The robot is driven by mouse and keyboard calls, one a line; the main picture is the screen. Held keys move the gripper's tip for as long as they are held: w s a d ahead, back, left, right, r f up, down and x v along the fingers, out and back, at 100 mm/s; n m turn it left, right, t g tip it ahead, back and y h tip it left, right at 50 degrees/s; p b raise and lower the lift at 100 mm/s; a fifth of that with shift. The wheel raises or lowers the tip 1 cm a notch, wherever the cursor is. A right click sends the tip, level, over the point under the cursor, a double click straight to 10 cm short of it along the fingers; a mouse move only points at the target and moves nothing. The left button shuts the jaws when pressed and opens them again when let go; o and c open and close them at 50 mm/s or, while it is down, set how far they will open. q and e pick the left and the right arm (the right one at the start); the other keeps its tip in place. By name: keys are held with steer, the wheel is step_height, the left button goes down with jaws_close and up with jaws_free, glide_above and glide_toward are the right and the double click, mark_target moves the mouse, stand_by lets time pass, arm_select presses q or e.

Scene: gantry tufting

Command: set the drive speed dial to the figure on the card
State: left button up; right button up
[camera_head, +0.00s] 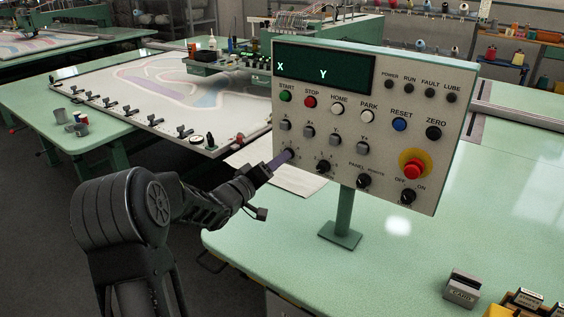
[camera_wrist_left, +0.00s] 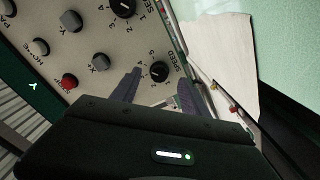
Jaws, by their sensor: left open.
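A grey control panel (camera_head: 445,130) stands on a green post, with a row of black dials along its bottom. My left gripper (camera_head: 284,159) is at the panel's lower left, in front of the leftmost dial. In the left wrist view its open fingers (camera_wrist_left: 166,90) point at a black numbered dial (camera_wrist_left: 159,72), which sits just beyond and between the tips; contact cannot be told. Its white mark's exact setting is unclear. A second numbered dial (camera_head: 323,166) is beside it. A small grey holder marked like "CARD" (camera_head: 462,288) stands on the table; no figure is readable. My right gripper is out of view.
The green tabletop (camera_head: 380,260) is mostly clear around the post's foot. A red emergency button (camera_head: 412,169) juts from the panel's right side. A white sheet (camera_head: 292,178) lies behind my left gripper. Yellow and black items (camera_head: 520,302) stand at the lower right.

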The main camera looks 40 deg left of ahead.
arm_select(q)
steer(key=s, duration=0.4)
steer(key=shift+s+d+b, duration=0.1)
steer(key=shift+s+b, duration=0.05)
steer(key=shift+b, duration=0.15)
steer(key=shift+s, duration=0.1)
